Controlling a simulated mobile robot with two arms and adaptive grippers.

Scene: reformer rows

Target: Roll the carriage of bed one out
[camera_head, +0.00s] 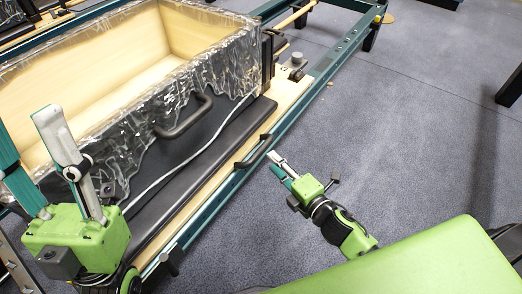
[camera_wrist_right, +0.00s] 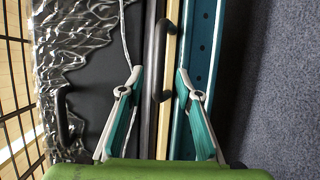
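The reformer bed has a teal frame rail (camera_head: 322,80) and a dark padded carriage (camera_head: 165,197). A black bar handle (camera_head: 254,152) sits along the carriage's near wooden edge. My right gripper (camera_head: 275,162) is beside this handle. In the right wrist view, the right gripper (camera_wrist_right: 159,75) is open, with the handle (camera_wrist_right: 160,65) showing between its fingers; contact cannot be told. My left gripper (camera_head: 24,122) is open and empty at the lower left, fingers pointing up, in front of the box.
An open wooden box (camera_head: 130,55) wrapped in clear plastic stands on the carriage, with a black handle (camera_head: 185,118) on its side. A pale cord (camera_head: 190,152) runs along the carriage.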

